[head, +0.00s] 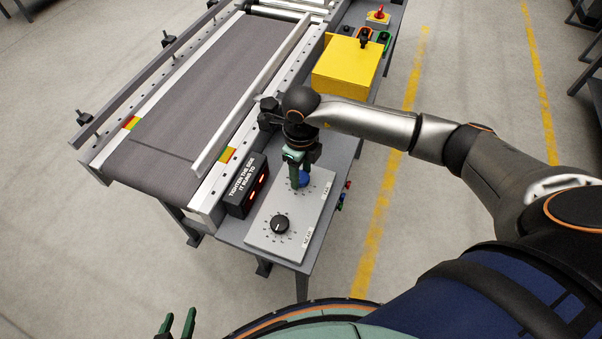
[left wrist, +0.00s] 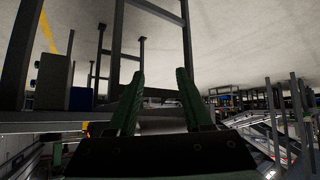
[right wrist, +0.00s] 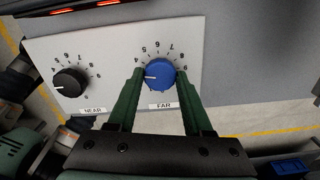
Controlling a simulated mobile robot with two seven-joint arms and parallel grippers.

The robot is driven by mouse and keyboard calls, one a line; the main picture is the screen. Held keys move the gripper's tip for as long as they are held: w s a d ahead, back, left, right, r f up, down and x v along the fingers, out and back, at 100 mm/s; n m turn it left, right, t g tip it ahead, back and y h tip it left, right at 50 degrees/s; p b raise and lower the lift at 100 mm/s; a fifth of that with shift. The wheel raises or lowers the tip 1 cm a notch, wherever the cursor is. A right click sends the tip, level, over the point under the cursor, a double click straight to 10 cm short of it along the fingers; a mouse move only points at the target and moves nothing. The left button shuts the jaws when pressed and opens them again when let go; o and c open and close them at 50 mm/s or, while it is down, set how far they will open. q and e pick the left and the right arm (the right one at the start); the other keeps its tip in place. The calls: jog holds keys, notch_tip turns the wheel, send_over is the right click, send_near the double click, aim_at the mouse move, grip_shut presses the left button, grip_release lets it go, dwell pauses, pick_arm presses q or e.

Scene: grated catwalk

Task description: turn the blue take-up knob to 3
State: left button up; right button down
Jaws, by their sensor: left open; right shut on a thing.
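The blue take-up knob (right wrist: 160,74), labelled FAR, sits on a pale grey panel (right wrist: 112,40) with a ring of numbers. Its white pointer mark faces left in the right wrist view, below the visible 4, toward the left finger; the number there is hidden by that finger. My right gripper (right wrist: 161,90) is shut on the knob, one finger on each side. In the head view, the right gripper (head: 300,178) covers part of the blue knob (head: 306,179). My left gripper (head: 177,322) is open and empty at the bottom edge, away from the panel.
A black knob (head: 280,224), labelled NEAR, is on the same panel. A display box (head: 243,190) with red lights stands beside it. The conveyor belt (head: 190,105) lies to the left. A yellow box (head: 347,67) and a red switch (head: 378,14) are farther back.

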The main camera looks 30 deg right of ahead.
aim_at(301, 176)
jog(key=shift+n+b, duration=0.3)
jog(key=shift+n, duration=0.3)
pick_arm(q)
jog(key=shift+w+d+f, duration=0.1)
jog(key=shift+w+d, duration=0.3)
jog(key=shift+d, duration=0.25)
pick_arm(e)
jog(key=shift+n, duration=0.5)
pick_arm(q)
jog(key=shift+a, duration=0.15)
pick_arm(e)
jog(key=shift+c, duration=1.6)
grip_release()
pick_arm(q)
jog(key=shift+s+f, duration=0.1)
jog(key=shift+s, duration=0.05)
pick_arm(e)
notch_tip(301, 176, up, 13)
jog(key=shift+f, duration=0.2)
